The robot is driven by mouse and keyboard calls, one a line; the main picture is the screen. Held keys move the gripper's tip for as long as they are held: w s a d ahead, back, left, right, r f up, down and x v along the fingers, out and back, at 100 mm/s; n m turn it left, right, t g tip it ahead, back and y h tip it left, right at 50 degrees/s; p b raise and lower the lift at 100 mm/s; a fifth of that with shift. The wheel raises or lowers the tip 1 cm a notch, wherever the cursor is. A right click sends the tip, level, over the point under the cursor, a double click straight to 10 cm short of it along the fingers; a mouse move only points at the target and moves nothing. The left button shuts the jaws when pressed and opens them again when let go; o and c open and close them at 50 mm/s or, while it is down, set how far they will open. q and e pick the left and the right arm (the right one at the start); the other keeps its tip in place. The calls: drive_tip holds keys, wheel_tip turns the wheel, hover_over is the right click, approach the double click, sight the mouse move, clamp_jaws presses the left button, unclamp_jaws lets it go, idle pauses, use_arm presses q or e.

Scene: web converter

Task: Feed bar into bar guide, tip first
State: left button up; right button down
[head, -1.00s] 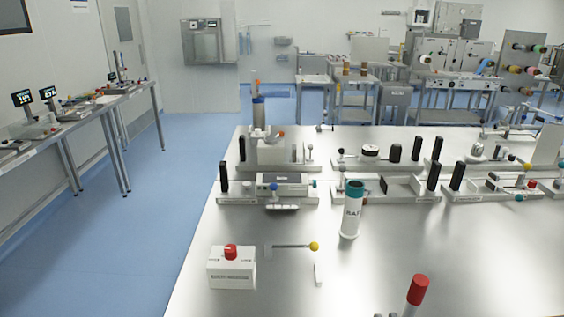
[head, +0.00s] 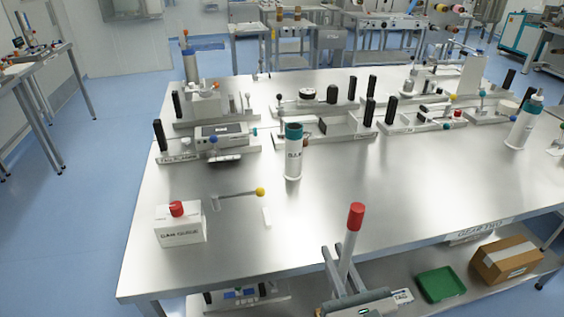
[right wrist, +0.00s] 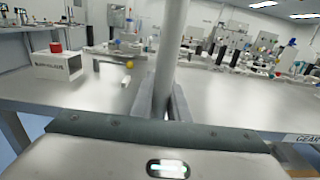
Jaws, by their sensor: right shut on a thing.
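My right gripper (head: 346,272) is shut on a pale grey bar (head: 350,245), near the table's front edge. The bar stands nearly upright with its red end (head: 356,215) up. In the right wrist view the bar (right wrist: 167,55) rises from between the fingers (right wrist: 165,108), its top out of frame. A white box (head: 180,228) with a red piece on top stands at the table's front left; its blurred label seems to end in "GUIDE". The bar is apart from it, to its right. The box also shows in the right wrist view (right wrist: 58,66). My left gripper is not in view.
A white cylinder with a teal top (head: 293,155) stands mid-table. A rod with a yellow ball (head: 260,191) lies between it and the box. Several fixtures line the back. The table (head: 330,195) is clear around the bar. A green tray (head: 440,285) and cardboard box (head: 506,260) sit below.

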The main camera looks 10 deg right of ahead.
drive_tip(key=w+a+r+n+g+y, duration=0.1)
drive_tip(key=w+a+n+y, duration=0.1)
drive_tip(key=a, duration=0.6)
drive_tip(key=w+a+r+n+g+y, duration=0.1)
drive_tip(key=w+a+n+y, duration=0.2)
drive_tip(key=a, duration=0.6)
drive_tip(key=w+a+r+n+g+y, duration=0.2)
drive_tip(key=w+a+n+y, duration=0.1)
drive_tip(key=a+y, duration=0.3)
drive_tip(key=w+a, duration=0.1)
drive_tip(key=a, duration=0.1)
drive_tip(key=shift+w+a+y, duration=0.15)
drive_tip(key=shift+a+y, duration=0.15)
drive_tip(key=shift+a, duration=0.1)
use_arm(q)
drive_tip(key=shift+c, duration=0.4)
use_arm(e)
drive_tip(key=shift+r, duration=0.1)
